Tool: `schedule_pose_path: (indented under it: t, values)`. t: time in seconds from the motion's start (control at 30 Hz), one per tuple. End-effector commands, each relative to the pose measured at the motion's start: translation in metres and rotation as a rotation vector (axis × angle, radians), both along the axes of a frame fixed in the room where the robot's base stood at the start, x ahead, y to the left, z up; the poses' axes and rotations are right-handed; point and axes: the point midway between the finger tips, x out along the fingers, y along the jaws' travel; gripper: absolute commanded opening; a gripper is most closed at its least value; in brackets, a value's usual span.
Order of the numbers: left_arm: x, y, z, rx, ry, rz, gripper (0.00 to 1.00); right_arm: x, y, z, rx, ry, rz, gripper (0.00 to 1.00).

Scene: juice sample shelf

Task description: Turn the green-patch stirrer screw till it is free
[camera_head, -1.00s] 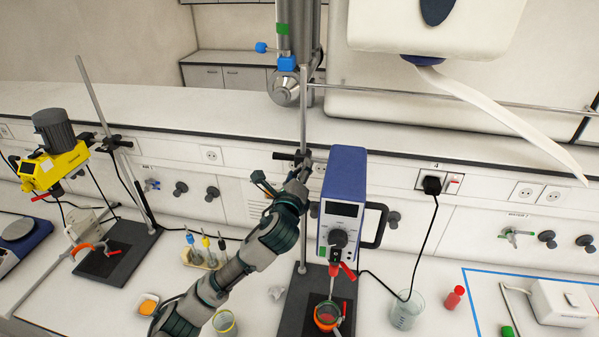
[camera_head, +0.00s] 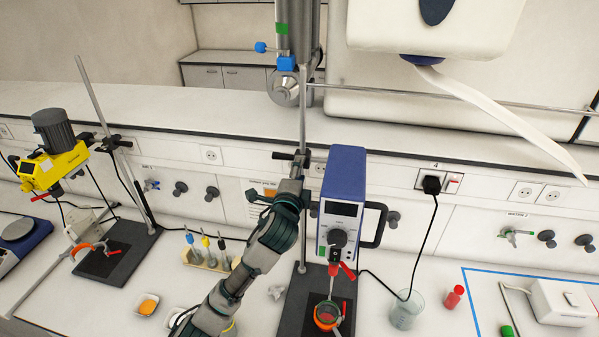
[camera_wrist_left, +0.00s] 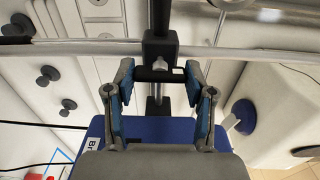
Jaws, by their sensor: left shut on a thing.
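The blue stirrer (camera_head: 345,172) with a small green patch (camera_head: 322,250) on its front hangs on a metal stand rod (camera_head: 303,110). A dark clamp (camera_head: 284,155) joins it to the rod. In the left wrist view the clamp block (camera_wrist_left: 160,48) sits on the rod, and its screw with a dark crossbar (camera_wrist_left: 158,74) points toward my wrist. My left gripper (camera_wrist_left: 160,82) is shut on this crossbar, one finger at each end. In the head view my left gripper (camera_head: 296,178) is at the clamp, its fingertips partly hidden. My right gripper is not in view.
A red-rimmed beaker (camera_head: 327,316) stands on the stand's dark base below the stirrer. A glass beaker (camera_head: 406,310) and a red bottle (camera_head: 454,297) are on the right. A yellow stirrer (camera_head: 54,166) on another stand is at the left. A black cable (camera_head: 428,250) runs beside the blue stirrer.

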Motion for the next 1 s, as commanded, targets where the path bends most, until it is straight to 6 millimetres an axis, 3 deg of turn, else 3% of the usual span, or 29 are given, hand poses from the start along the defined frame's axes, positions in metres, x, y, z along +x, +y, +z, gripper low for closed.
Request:
schedule_pose_path:
  t: [0.53, 0.57, 0.67, 1.0]
  values:
    - [-0.0001, 0.0008, 0.0019, -0.027, 0.001, 0.001, 0.19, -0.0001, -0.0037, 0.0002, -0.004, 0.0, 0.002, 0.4]
    - [-0.0001, 0.0008, 0.0019, -0.027, 0.001, 0.001, 0.56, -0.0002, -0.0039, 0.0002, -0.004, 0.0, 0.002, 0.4]
    - [-0.0001, 0.0009, 0.0017, -0.027, 0.002, 0.001, 0.79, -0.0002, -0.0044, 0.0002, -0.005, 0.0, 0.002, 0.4]
    - [-0.001, 0.0006, 0.0004, -0.025, 0.004, 0.0, 0.79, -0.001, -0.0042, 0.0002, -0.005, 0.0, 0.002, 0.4]
